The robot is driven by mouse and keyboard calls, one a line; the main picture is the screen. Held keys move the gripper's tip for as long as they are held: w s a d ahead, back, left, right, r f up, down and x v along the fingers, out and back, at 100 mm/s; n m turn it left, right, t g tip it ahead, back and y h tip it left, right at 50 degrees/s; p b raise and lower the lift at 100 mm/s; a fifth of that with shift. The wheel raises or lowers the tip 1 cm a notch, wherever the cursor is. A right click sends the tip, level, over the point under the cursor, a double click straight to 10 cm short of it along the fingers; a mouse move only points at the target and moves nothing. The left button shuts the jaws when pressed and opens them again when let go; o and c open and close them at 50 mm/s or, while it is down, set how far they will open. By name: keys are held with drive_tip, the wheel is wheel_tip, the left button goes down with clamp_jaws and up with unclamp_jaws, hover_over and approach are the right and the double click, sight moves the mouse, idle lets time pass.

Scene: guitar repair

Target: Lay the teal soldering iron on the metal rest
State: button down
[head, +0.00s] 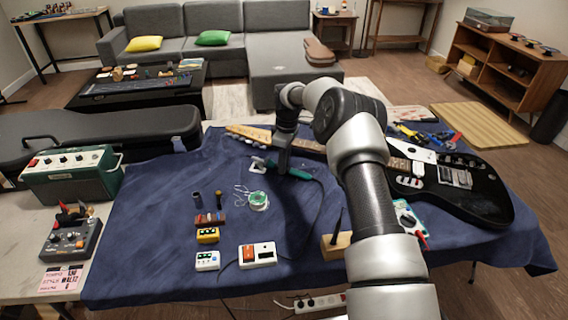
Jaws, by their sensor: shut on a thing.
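The teal soldering iron (298,174) is at the middle of the blue cloth, with its dark cord running down from its right end. My gripper (283,168) is shut on it, reaching down from above; the fingers hide part of the iron. I cannot tell whether the iron touches the cloth. A small pale piece (258,163) shows just left of the gripper. A thin bent-wire metal piece (240,194), which looks like the metal rest, stands to the lower left, beside a green spool (258,200).
A black electric guitar (460,190) lies at right, its neck passing behind my arm. Small pedals and boxes (257,255) stand at the front. A wooden block (334,246) is near my arm. A green amplifier (75,175) is at left.

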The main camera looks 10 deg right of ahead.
idle(0.3)
drive_tip(key=c, duration=1.6)
unclamp_jaws()
drive_tip(key=shift+o, duration=0.2)
wheel_tip(320, 180, up, 17)
drive_tip(key=p, duration=0.2)
drive_tip(key=shift+s+d+r, duration=0.15)
drive_tip(key=shift+s+d, duration=0.1)
drive_tip(key=shift+d, duration=0.2)
